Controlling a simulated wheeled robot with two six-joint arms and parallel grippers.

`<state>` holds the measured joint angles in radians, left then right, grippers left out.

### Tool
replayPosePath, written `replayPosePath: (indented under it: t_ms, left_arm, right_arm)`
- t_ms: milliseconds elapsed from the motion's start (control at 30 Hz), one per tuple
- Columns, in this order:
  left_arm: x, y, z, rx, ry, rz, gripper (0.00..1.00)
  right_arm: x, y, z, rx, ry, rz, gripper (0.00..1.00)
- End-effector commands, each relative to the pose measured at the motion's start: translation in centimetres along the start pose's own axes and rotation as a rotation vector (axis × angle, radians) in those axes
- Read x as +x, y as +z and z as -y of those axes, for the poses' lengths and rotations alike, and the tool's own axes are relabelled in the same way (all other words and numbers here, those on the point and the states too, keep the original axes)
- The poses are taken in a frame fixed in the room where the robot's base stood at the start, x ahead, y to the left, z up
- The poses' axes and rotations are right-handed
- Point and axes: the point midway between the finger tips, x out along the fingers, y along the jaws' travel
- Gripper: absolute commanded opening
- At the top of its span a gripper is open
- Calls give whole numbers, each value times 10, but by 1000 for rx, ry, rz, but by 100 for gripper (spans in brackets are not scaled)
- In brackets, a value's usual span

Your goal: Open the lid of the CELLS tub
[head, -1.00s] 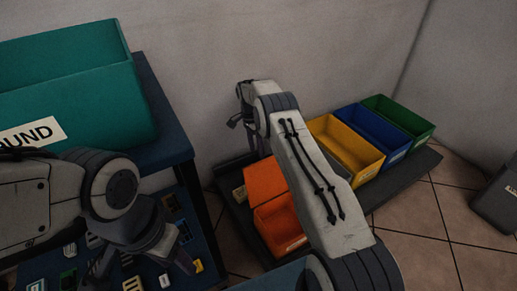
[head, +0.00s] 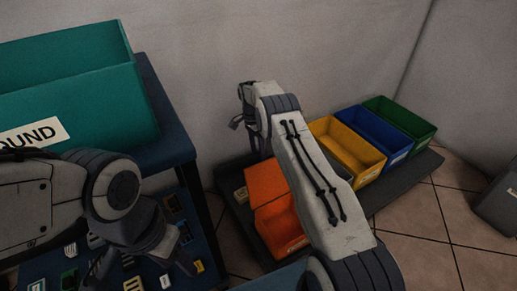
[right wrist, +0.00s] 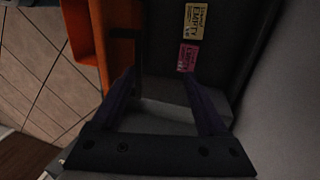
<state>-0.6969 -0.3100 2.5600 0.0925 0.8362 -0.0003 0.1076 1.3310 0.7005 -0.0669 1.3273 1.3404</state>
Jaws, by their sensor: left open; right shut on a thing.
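An orange tub (head: 280,235) stands at the near left end of the dark tray. Its label is too small to read, so I cannot confirm it says CELLS. Its orange lid (head: 263,182) stands tilted up at the back left; my right arm covers part of the tub. An orange wall also shows in the right wrist view (right wrist: 82,35). My right gripper (right wrist: 163,82) is shut on what appears to be the lid; the contact is dark and unclear. My left gripper (head: 143,268) is open over the blue board at the lower left.
Yellow (head: 365,175), blue (head: 398,150) and green (head: 425,132) tubs stand open along the dark tray (head: 405,185). A teal bin (head: 100,105) sits on the blue table at left. A grey container (head: 497,205) stands at far right, with clear tiled floor before it.

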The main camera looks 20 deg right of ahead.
Motion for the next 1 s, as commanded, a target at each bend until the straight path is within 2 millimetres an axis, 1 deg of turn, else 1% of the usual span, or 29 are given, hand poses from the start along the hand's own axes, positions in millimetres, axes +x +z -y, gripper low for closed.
replayPosePath:
  t_ms: [33, 367, 467, 567, 667, 767, 900, 1000]
  left_arm:
    - [6, 0, 0, 0, 0, 0, 50]
    - [6, 0, 0, 0, 0, 0, 50]
    - [4, 0, 0, 0, 0, 0, 50]
    - [1, 0, 0, 0, 0, 0, 50]
    - [-6, 0, 0, 0, 0, 0, 50]
    - [-14, -1, -1, 0, 0, 0, 50]
    - [-26, -1, -2, 0, 0, 0, 50]
    - [-34, -2, -2, 0, 0, 0, 50]
  right_arm:
    - [44, -2, -11, -5, 57, 6, 57]
    - [44, -2, -11, -4, 57, 6, 57]
    - [42, -2, -11, -4, 56, 5, 57]
    - [32, -2, -11, -4, 51, 4, 57]
    - [13, -2, -10, -3, 44, 3, 57]
    - [-11, -2, -9, -2, 35, 1, 57]
    - [-50, 0, -5, -2, 17, -2, 57]
    - [-76, 1, -4, -2, 7, -3, 57]
